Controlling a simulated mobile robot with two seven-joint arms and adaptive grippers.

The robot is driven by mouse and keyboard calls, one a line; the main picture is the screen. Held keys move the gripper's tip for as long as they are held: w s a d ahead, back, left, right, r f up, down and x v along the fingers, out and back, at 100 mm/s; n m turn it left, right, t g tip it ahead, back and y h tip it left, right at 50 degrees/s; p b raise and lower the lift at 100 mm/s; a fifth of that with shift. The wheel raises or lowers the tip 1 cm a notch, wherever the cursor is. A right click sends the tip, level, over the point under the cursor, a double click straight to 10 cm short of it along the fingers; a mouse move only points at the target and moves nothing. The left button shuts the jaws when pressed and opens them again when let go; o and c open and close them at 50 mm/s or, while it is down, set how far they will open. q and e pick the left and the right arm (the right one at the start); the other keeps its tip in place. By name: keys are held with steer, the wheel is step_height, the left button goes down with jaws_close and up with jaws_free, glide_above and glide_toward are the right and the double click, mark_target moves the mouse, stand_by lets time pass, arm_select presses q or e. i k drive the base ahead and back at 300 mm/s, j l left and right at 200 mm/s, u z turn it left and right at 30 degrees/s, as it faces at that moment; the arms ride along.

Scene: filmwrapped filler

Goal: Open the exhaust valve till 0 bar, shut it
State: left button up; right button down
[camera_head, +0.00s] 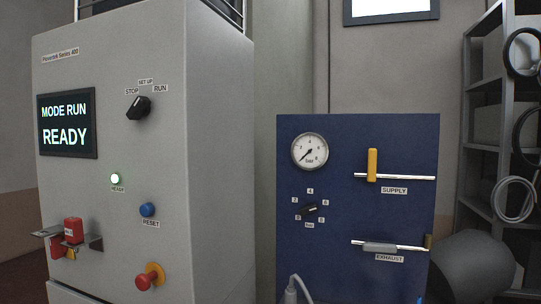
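The exhaust valve (380,247) sits low on the blue panel, above its EXHAUST label. Its grey handle lies level, in line with the thin pipe. A brass-coloured piece (428,242) is at the pipe's right end. The round pressure gauge (310,151) is at the panel's upper left; its needle points down-left, near the low end of the scale, but the exact reading is too small to tell. The supply valve (372,165) has a yellow handle standing upright across its pipe. Neither of my grippers shows.
A black regulator knob (309,211) is below the gauge. At the left stands a grey machine cabinet (220,160) with a screen (67,123) reading MODE RUN READY. A grey hose fitting (292,290) is at the panel's bottom left. A shelf rack (505,130) stands at the right.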

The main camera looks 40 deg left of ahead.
mark_target(367, 246)
steer(key=k+l+u, duration=0.1)
steer(key=u, duration=0.3)
steer(key=k+u, duration=0.2)
steer(key=u, duration=0.15)
steer(key=i, duration=0.5)
